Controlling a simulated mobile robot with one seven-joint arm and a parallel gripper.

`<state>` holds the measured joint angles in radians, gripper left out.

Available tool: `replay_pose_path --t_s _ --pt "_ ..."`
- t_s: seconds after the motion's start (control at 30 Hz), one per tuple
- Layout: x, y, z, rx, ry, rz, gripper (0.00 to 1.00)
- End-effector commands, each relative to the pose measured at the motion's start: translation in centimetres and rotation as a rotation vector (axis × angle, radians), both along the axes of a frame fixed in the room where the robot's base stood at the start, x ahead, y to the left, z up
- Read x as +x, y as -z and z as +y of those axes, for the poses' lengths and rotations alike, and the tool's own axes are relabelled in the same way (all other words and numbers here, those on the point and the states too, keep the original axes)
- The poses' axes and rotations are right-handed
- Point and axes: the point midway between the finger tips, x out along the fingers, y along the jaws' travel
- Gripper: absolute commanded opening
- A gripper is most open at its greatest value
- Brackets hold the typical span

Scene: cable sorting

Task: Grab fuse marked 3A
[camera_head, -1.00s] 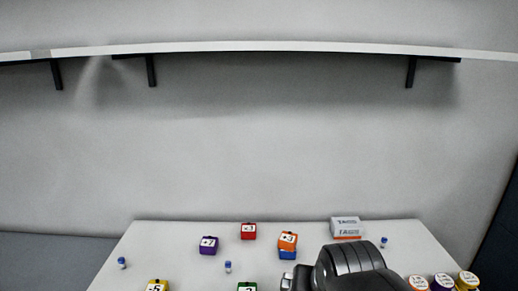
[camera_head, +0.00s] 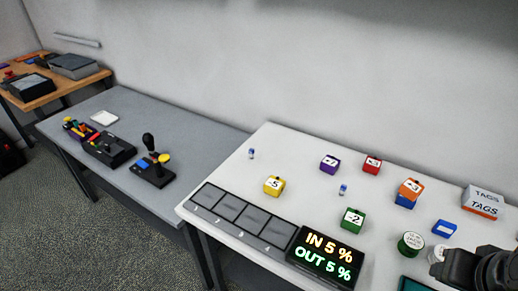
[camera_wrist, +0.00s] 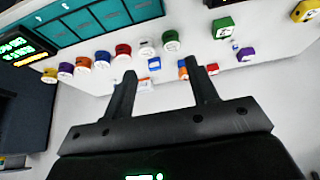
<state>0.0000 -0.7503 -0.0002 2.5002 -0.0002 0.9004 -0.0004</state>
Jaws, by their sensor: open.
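No fuse marking 3A is readable in either view. Small blue-and-white cylinders, which may be fuses, stand on the white table (camera_head: 290,150) in the head view: one at the back left (camera_head: 251,154) and one near the middle (camera_head: 343,190). My gripper (camera_wrist: 160,70) is open and empty in the wrist view, its two fingers pointing up the picture toward the table top. In the head view only a dark part of my arm shows at the lower right; the fingers are out of that frame.
Numbered cubes in yellow (camera_head: 274,186), purple (camera_head: 329,164), red (camera_head: 372,165), green (camera_head: 352,219) and orange (camera_head: 411,188) stand on the table. A TAGS box (camera_head: 484,202), lidded jars (camera_head: 411,243), a lit display (camera_head: 325,258) and a numbered tray (camera_head: 243,211) are there too. A grey table (camera_head: 190,125) stands left.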

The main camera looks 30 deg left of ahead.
Motion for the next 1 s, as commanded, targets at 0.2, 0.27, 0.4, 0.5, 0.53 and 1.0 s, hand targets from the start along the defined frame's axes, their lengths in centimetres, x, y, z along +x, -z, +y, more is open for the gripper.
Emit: replay_pose_path --t_s 0.2,0.27,0.4,0.5,0.53,1.0 --pt "0.0 0.0 0.0 0.000 0.000 0.000 0.41" --pt "0.0 0.0 0.0 0.000 0.000 0.000 0.41" --pt "0.3 -0.2 0.1 -0.007 -0.012 0.001 0.41" --pt "1.4 -0.9 0.6 -0.039 -0.073 0.009 0.41" --pt "1.9 -1.3 0.8 -0.056 -0.102 0.012 0.41" --pt "15.5 -6.4 10.3 -0.448 -0.856 0.070 0.41"
